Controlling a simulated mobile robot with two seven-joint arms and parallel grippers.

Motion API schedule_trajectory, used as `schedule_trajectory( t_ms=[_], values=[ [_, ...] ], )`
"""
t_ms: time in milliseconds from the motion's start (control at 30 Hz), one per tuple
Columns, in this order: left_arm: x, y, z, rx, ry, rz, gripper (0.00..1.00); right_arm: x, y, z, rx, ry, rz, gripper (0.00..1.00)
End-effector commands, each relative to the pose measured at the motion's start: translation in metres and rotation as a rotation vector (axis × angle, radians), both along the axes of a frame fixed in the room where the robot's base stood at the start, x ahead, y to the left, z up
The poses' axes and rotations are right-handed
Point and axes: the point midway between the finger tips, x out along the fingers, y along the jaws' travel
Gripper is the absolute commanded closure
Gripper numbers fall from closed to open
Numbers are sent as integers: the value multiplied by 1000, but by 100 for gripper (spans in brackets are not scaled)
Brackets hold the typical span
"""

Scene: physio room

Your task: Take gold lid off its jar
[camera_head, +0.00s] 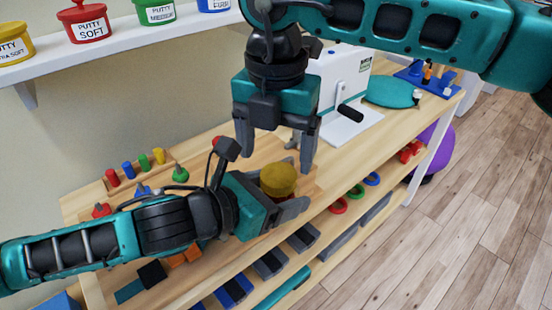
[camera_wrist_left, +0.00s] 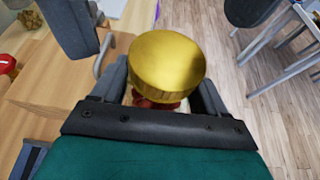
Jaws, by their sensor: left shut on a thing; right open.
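The gold lid (camera_head: 278,178) sits on top of its jar, just above the bench top. It also shows large in the left wrist view (camera_wrist_left: 167,65). Only a strip of the jar (camera_wrist_left: 155,103) shows below the lid, with something red in it. My left gripper (camera_head: 290,207) is shut around the jar, below the lid. My right gripper (camera_head: 275,150) points down, open and empty, above and slightly left of the lid. Its fingers are apart from the lid.
A white machine with a crank (camera_head: 345,90) stands on the bench behind right. A pegboard with coloured pegs (camera_head: 140,170) is at the left. Putty tubs (camera_head: 88,22) stand on the wall shelf. Rings and bins (camera_head: 270,262) sit on the shelf below. A teal cushion (camera_head: 390,92) lies at the back right.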

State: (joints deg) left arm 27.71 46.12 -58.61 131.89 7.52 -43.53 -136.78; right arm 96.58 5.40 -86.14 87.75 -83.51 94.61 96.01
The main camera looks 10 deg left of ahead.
Motion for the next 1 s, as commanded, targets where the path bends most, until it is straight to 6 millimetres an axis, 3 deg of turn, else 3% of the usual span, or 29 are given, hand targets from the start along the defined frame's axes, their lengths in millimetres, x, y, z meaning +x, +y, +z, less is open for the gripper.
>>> schedule_trajectory(
  t_ms=[167, 600, 767, 1000],
  values=[
    [0, 0, 1, 0, -2, 1, 100, 0, 0, 10, 0, 0, -26, 19],
    [0, 0, 1, 0, -2, 1, 100, 2, -3, 39, -4, 4, -471, 19],
    [0, 0, 1, 0, -2, 1, 100, 3, -4, 28, -6, 5, -502, 19],
    [0, 0, 1, 0, -2, 1, 100, 2, -4, -10, -6, 5, -501, 19]
  ],
)
